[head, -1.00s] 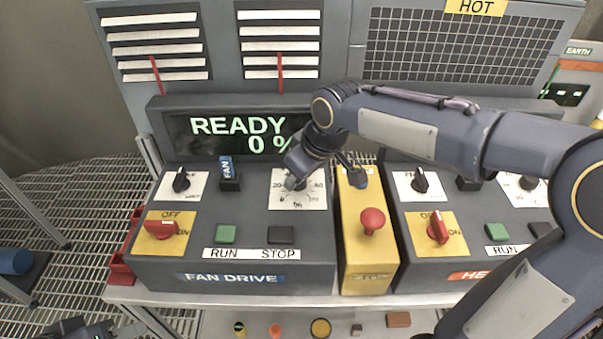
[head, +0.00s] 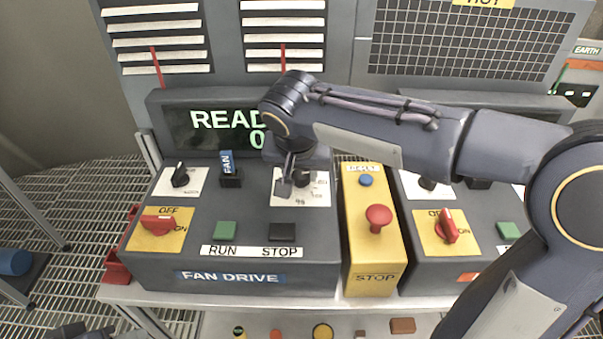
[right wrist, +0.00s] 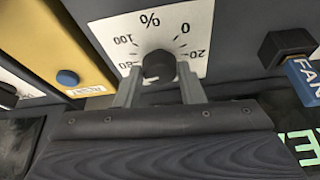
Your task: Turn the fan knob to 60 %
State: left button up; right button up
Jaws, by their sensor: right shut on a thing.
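The fan knob (right wrist: 158,65) is a black round knob on a white dial plate (head: 313,190) marked in percent. In the right wrist view 0, 20, 80 and 100 can be read on the plate. My right gripper (right wrist: 160,90) has one finger on each side of the knob and is shut on it. In the head view the right gripper (head: 293,185) covers part of the dial. The knob's pointer mark cannot be made out. The FAN DRIVE display (head: 210,130) shows "READ" and "0", its rest hidden by my arm. A dark part of my left gripper (head: 78,332) shows at the bottom left.
The yellow stop box (head: 358,255) with its red button (head: 378,217) stands just right of the dial. A blue FAN tag (head: 227,162), a red switch (head: 160,223), a green RUN button (head: 225,230) and a black STOP button (head: 282,231) are on the same console.

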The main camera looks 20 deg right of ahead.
jog(key=m+h, duration=0.1)
jog(key=m, duration=0.2)
jog(key=shift+w+a+m+g, duration=0.1)
jog(key=shift+a+m+g, duration=0.05)
jog(key=shift+m+g, duration=0.25)
jog(key=m+g+h, duration=0.1)
jog(key=m, duration=0.2)
jog(key=shift+a+m, duration=0.1)
jog(key=shift+m, duration=0.2)
jog(key=m+g, duration=0.1)
jog(key=m, duration=0.3)
jog(key=shift+w+r+g+h+p, duration=0.1)
jog(key=shift+w+g+h+p, duration=0.1)
jog(key=shift+g+h+p, duration=0.2)
jog(key=shift+w+m+g+p, duration=0.15)
jog(key=shift+m+g+p, duration=0.55)
jog(key=shift+m, duration=1.5)
jog(key=o, duration=1)
